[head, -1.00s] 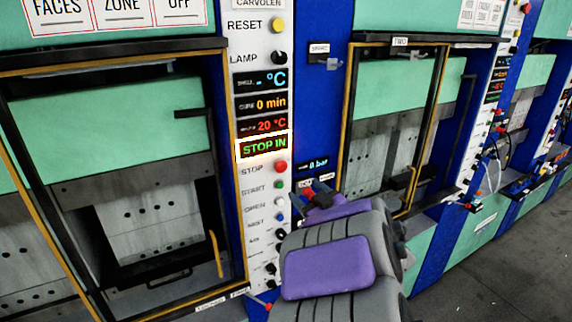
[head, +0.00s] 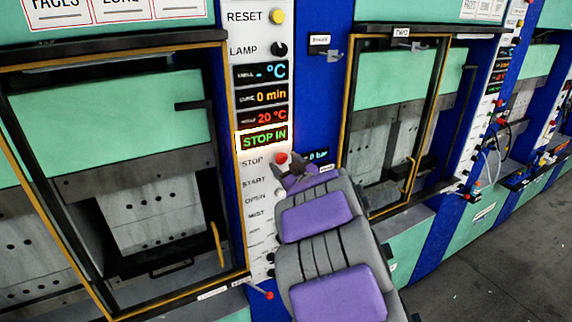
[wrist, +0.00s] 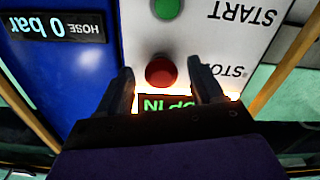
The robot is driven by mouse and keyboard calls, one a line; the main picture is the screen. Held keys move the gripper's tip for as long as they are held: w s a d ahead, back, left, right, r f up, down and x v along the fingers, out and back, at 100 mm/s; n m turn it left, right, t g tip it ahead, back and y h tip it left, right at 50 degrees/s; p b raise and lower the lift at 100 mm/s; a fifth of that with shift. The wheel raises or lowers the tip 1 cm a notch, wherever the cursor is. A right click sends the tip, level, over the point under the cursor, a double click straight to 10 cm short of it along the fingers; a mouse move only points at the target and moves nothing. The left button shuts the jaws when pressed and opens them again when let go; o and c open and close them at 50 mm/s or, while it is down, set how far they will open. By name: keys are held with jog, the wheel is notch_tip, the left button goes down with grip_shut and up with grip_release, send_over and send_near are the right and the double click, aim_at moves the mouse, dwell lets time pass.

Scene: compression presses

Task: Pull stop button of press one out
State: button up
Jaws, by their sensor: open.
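The red stop button (head: 282,158) of the press on the left sits on the white control strip, right of the label STOP and below the lit green display "STOP IN" (head: 263,138). In the wrist view, turned upside down, the red button (wrist: 160,71) lies between the two dark fingers of my gripper (wrist: 161,85). The fingers stand apart on either side of it with gaps, so my gripper is open. In the head view my gripper (head: 298,172) is just below and right of the button and covers part of the strip. Whether the fingers reach past the button's head is unclear.
The green start button (wrist: 166,8) is close to the stop button in the wrist view. The reset knob (head: 277,16) and lamp knob (head: 279,48) are higher on the strip. Press two's framed door (head: 440,90) stands to the right. Grey floor (head: 500,270) is open at lower right.

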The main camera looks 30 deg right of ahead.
jog(key=shift+c, duration=0.3)
grip_shut()
dwell(0.3)
